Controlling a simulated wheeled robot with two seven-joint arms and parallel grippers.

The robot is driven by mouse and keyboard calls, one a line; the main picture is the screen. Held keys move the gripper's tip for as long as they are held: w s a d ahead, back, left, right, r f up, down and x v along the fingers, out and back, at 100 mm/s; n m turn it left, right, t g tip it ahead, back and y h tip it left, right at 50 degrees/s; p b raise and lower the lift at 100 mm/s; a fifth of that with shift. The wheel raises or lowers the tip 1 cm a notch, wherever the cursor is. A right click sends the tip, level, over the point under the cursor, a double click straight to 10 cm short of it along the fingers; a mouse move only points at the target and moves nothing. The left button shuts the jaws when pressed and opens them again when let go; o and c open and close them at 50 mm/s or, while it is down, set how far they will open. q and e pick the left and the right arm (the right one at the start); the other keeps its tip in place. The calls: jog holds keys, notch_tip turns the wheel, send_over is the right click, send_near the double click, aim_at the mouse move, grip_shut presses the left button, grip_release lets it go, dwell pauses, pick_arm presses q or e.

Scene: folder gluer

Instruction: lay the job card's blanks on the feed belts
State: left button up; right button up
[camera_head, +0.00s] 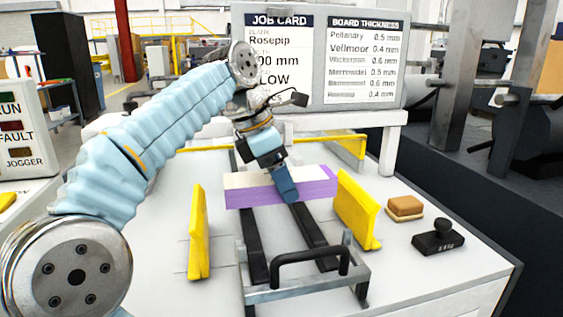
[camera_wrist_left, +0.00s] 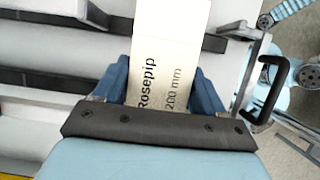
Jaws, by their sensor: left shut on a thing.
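The blank (camera_head: 245,192), cream on top with a purple front side, spans the two black feed belts (camera_head: 315,238) between the yellow guides. My left gripper (camera_head: 286,187) is shut on it near its middle. In the left wrist view the blank (camera_wrist_left: 170,45) lies between the blue fingers (camera_wrist_left: 162,85) and reads "Rosepip" and "200 mm". I cannot tell whether it touches the belts. The job card (camera_head: 280,45) reads "Rosepip"; my left arm hides part of its lines. My right gripper is not in view.
Yellow guides (camera_head: 197,235) and (camera_head: 358,210) flank the belts. A metal frame with a black handle (camera_head: 308,258) stands at the front. A sponge-like block (camera_head: 404,208) and a black stamp (camera_head: 438,238) lie at right. A board thickness chart (camera_head: 352,60) stands behind.

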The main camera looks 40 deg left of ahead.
pick_arm(q)
jog(key=shift+f+b, duration=1.9)
jog(key=shift+f, duration=1.45)
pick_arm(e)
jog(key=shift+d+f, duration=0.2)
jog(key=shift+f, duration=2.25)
pick_arm(q)
jog(key=shift+f, duration=0.4)
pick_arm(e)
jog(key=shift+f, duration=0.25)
pick_arm(q)
jog(key=o, duration=1.5)
jog(key=shift+c, duration=0.2)
jog(key=p+v, duration=0.4)
jog(key=v, duration=0.8)
jog(key=shift+r, duration=0.4)
jog(key=shift+s+a+r, duration=0.2)
jog(key=shift+r, duration=0.25)
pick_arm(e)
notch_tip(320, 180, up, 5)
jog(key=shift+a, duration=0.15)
pick_arm(q)
jog(key=shift+d, duration=0.1)
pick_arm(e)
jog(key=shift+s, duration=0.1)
